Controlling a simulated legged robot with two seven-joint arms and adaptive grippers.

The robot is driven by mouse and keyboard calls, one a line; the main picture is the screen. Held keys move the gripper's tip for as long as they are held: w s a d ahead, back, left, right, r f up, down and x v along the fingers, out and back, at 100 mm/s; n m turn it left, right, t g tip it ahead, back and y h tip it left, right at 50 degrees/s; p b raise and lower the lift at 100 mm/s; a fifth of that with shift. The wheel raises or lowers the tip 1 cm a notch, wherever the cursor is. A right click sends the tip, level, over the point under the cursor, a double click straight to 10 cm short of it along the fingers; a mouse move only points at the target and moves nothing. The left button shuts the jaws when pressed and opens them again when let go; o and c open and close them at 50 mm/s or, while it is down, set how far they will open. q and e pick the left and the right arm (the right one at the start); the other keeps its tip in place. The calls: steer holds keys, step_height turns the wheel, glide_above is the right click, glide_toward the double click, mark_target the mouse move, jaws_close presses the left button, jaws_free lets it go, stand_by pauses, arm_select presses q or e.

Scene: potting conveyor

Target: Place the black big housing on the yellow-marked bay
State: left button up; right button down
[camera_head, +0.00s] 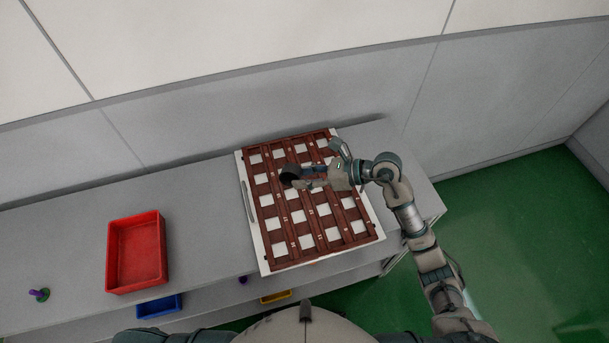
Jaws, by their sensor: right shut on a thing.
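A black round piece, which looks like the black big housing (288,178), is between the fingers of my right gripper (301,179). The gripper is shut on it and is over the upper middle part of a brown grid (289,250) with white square bays. I cannot tell whether the housing touches the grid or hangs above it. The gripper and arm hide some bays to the right of the housing. I can make out no yellow marking on any bay. My left gripper is not in view.
The grid lies on a white board (246,207) on the grey table (198,220). An empty red bin (137,253) and a small purple and green object (40,294) are at left. Blue (160,306) and yellow (275,297) bins are below the table's front edge. A wall rises behind.

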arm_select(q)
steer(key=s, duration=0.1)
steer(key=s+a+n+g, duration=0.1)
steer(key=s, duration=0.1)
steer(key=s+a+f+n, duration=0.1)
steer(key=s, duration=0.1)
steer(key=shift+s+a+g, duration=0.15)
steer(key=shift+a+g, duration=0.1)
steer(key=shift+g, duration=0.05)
arm_select(e)
steer(key=d+f+m+t+h, duration=0.2)
steer(key=d+m+t, duration=0.1)
steer(key=d, duration=0.3)
steer(key=w+d+f+m+t+h, duration=0.1)
steer(key=d+f+m+t+h, duration=0.1)
steer(key=d, duration=0.5)
steer(key=d+f+m+t+h, duration=0.2)
steer(key=d+m+t+h, duration=0.1)
steer(key=d+m+t, duration=0.2)
steer(key=shift+w+d+f+m, duration=0.2)
steer(key=shift+d+f+m, duration=0.1)
steer(key=shift+d, duration=0.75)
